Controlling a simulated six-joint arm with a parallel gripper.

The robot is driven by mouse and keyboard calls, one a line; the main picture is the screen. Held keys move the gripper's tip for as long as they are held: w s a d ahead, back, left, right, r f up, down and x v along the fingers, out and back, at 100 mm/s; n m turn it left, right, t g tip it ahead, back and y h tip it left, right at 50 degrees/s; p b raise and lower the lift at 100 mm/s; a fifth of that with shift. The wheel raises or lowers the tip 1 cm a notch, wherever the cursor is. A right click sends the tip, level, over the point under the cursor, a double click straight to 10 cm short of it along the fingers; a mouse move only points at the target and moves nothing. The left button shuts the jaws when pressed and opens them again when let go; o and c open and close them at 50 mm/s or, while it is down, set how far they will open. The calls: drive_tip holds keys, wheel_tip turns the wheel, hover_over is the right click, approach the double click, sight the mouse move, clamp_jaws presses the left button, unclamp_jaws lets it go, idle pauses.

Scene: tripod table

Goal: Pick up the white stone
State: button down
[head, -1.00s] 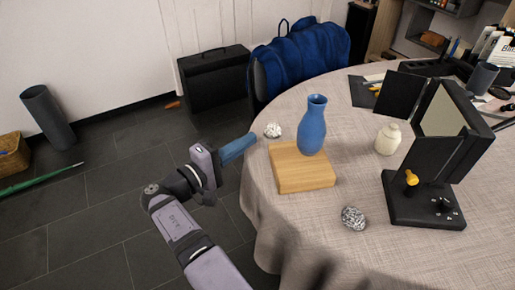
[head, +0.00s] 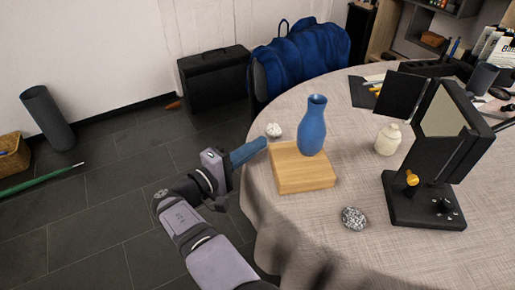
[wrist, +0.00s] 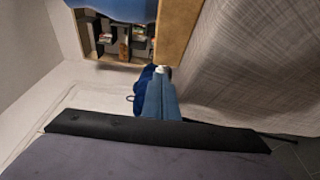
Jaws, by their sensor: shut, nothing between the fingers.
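The white stone (head: 273,130) lies on the tablecloth near the table's left edge, beside the wooden block. In the wrist view, a small part of the white stone (wrist: 160,70) shows just past my fingertips. My gripper (head: 265,142) has blue fingers pressed together with nothing between them. Its tips are at the table's edge, just in front of the white stone in the head view. The shut fingers (wrist: 161,84) also show in the wrist view and hide much of the stone there.
The wooden block (head: 302,176) with a blue vase (head: 312,128) on it stands right of my fingertips. A speckled grey stone (head: 353,219), a cream jar (head: 388,139) and a black tabletop device (head: 425,203) stand farther right. Open floor lies left of the table.

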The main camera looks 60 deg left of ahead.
sight(273, 167)
drive_tip(key=shift+d, duration=0.5)
drive_tip(key=shift+d, duration=0.15)
drive_tip(key=shift+s+d+b, duration=0.2)
drive_tip(key=shift+d+b, duration=0.15)
drive_tip(key=shift+d, duration=1.5)
drive_tip(key=shift+s+d+b, duration=0.15)
drive_tip(key=shift+d+b, duration=0.15)
drive_tip(key=shift+d, duration=1.5)
drive_tip(key=shift+a, duration=0.2)
drive_tip(key=shift+w+a, duration=0.1)
drive_tip(key=shift+a, duration=0.75)
drive_tip(key=shift+a+b, duration=0.3)
drive_tip(key=shift+a, duration=0.6)
drive_tip(key=shift+s, duration=0.6)
drive_tip(key=v, duration=0.8)
drive_tip(key=shift+s+p, duration=0.35)
drive_tip(key=shift+p, duration=0.05)
drive_tip(key=shift+d, duration=0.15)
